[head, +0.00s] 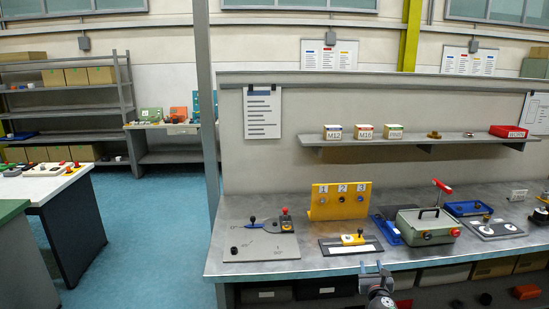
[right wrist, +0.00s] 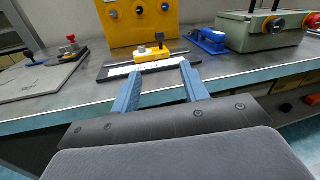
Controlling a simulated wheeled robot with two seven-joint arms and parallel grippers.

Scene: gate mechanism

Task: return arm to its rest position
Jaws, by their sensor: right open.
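My right gripper (head: 377,272) is at the front edge of the workbench, low in the head view. In the right wrist view its two blue fingers (right wrist: 161,84) stand apart with nothing between them. Beyond the fingertips is a yellow slider block (head: 353,239) with a black knob on a dark base with a white strip; it also shows in the right wrist view (right wrist: 152,55). The gate mechanism's grey plate (head: 262,246) lies to the left, with a blue arm (head: 268,226), black knobs and a red-topped post (head: 285,213). My left gripper is not in view.
A yellow upright panel (head: 340,201) numbered 1, 2, 3 stands behind the slider. A green-grey box (head: 424,227) with a red-tipped lever and blue trays (head: 466,209) are to the right. A shelf (head: 416,140) with small boxes is above.

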